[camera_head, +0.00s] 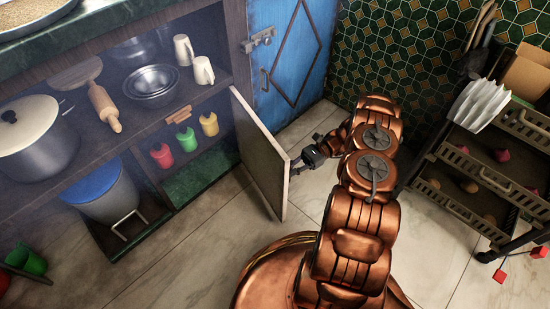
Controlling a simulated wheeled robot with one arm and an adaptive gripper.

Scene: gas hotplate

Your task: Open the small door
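The small door (262,160) is a pale panel with a dark edge at the right end of the lower cabinet. It stands swung well out from the cabinet front, and its compartment (200,165) is exposed. My gripper (298,165) is at the right side of the door, close to its free edge and upper part. It looks to be touching or nearly touching the door there. The fingers are small and dark, partly hidden by the door edge, so I cannot tell whether they grip anything. No handle is clearly visible.
Red, green and yellow containers (186,139) stand in the compartment. A blue-lidded bin (100,192) and a large pot (38,138) are left. A blue door (290,50) is behind. A rack with trays (480,175) stands right. Tiled floor (190,260) is clear at front left.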

